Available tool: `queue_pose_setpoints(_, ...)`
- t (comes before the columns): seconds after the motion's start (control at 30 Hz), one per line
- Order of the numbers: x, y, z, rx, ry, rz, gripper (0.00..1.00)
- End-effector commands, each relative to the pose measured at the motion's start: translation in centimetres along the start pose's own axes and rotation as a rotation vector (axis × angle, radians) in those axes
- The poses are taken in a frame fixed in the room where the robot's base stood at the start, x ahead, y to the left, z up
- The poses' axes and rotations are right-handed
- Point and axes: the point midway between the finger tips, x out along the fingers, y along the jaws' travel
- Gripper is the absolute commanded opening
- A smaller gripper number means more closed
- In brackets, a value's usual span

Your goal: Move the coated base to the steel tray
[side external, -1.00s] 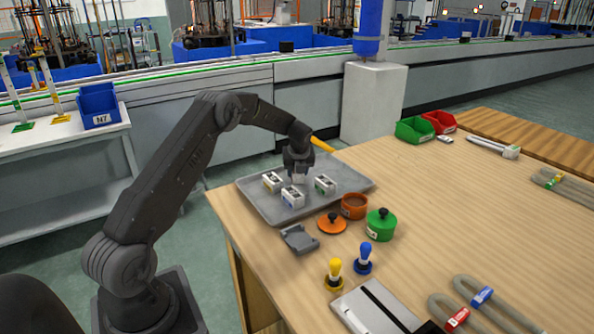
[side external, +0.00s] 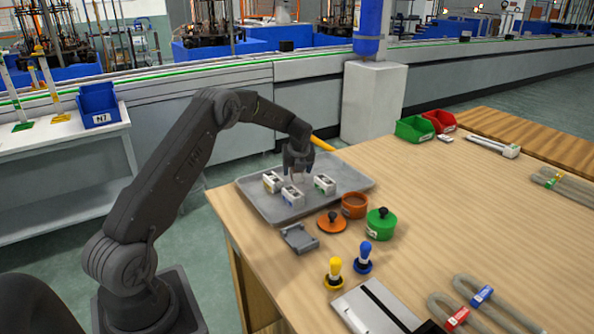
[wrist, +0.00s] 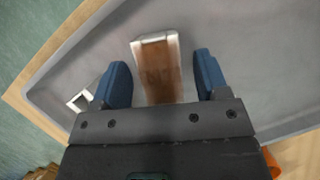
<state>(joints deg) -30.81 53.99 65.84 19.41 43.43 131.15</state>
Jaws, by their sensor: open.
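My gripper (side external: 298,176) is over the grey steel tray (side external: 350,183), fingers pointing down. In the wrist view its two blue fingers (wrist: 162,82) stand apart, with a gap on each side of a base with a brown coated face (wrist: 158,72) and a pale metal rim. This base appears to lie on the tray, but I cannot tell its exact height below the fingertips. In the side view it is mostly hidden by the gripper. White blocks sit on the tray at left (side external: 272,182), front (side external: 292,197) and right (side external: 324,184).
In front of the tray are a grey bracket (side external: 299,239), an orange lid (side external: 331,221), an orange pot (side external: 354,205) and a green pot (side external: 381,223). Yellow (side external: 334,273) and blue (side external: 363,258) knobbed stamps stand nearer. The table's right middle is clear.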

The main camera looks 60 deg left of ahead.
Motion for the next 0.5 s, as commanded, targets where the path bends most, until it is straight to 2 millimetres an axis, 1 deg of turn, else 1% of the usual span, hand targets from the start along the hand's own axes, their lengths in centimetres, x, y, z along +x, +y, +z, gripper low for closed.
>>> queue_pose_setpoints(0.3,-6.5,-0.1,0.1,0.0,-0.004,-0.003,0.68)
queue_pose_setpoints(0.5,-9.9,-0.1,0.0,0.0,-0.002,-0.002,0.68)
